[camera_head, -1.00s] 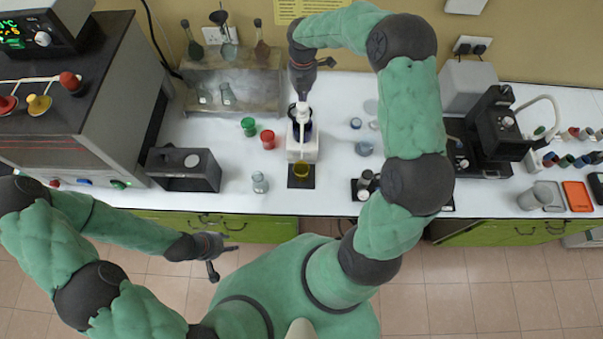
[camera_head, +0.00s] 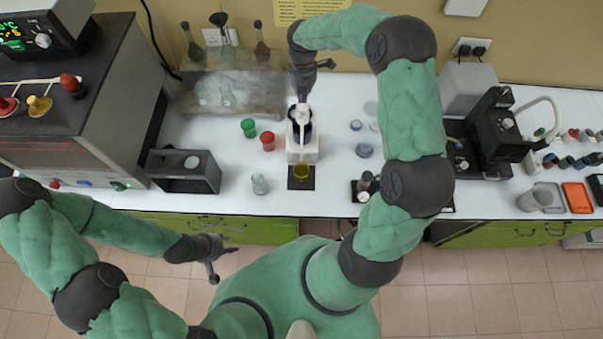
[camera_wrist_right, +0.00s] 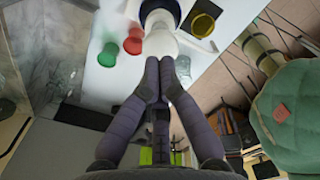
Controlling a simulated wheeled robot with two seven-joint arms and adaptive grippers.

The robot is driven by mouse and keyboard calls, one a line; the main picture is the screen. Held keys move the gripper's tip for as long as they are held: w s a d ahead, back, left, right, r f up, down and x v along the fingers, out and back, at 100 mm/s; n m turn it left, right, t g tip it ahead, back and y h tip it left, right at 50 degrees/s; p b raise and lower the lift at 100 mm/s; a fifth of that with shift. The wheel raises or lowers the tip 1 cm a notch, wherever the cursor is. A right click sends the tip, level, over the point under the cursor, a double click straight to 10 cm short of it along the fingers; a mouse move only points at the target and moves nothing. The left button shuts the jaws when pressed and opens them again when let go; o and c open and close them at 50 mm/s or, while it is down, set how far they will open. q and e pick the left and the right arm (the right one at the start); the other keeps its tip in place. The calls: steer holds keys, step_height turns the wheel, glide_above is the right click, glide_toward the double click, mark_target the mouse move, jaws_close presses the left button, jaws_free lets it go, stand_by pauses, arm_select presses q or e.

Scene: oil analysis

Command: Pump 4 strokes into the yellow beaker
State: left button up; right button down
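The pump bottle, dark with a white pump head (camera_head: 302,114), stands upright in a white block (camera_head: 302,150) at the bench's middle. The yellow beaker (camera_head: 301,172) stands on a dark square pad in front of it, below the spout side. It also shows in the right wrist view (camera_wrist_right: 203,22). My right gripper (camera_head: 301,92) points down directly over the pump head. In the right wrist view its fingertips (camera_wrist_right: 160,72) are together against the white pump head (camera_wrist_right: 160,42), with nothing visible between them. My left gripper (camera_head: 214,258) hangs in front of the bench, away from the objects, its fingers apart.
Green (camera_head: 248,128) and red (camera_head: 267,140) cups and a clear flask (camera_head: 260,184) stand left of the pump. A dark open box (camera_head: 183,170) is further left. A flask rack (camera_head: 235,82) stands behind. A black instrument (camera_head: 497,130) stands at right.

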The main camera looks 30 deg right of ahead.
mark_target(303, 106)
steer(key=shift+f, duration=0.15)
stand_by(0.3)
steer(key=shift+s+f+b, duration=0.1)
steer(key=shift+f+b, duration=1.2)
steer(key=shift+f, duration=0.85)
steer(key=shift+r, duration=0.2)
steer(key=shift+r+p, duration=1.45)
steer(key=shift+r, duration=0.55)
steer(key=shift+f, duration=0.2)
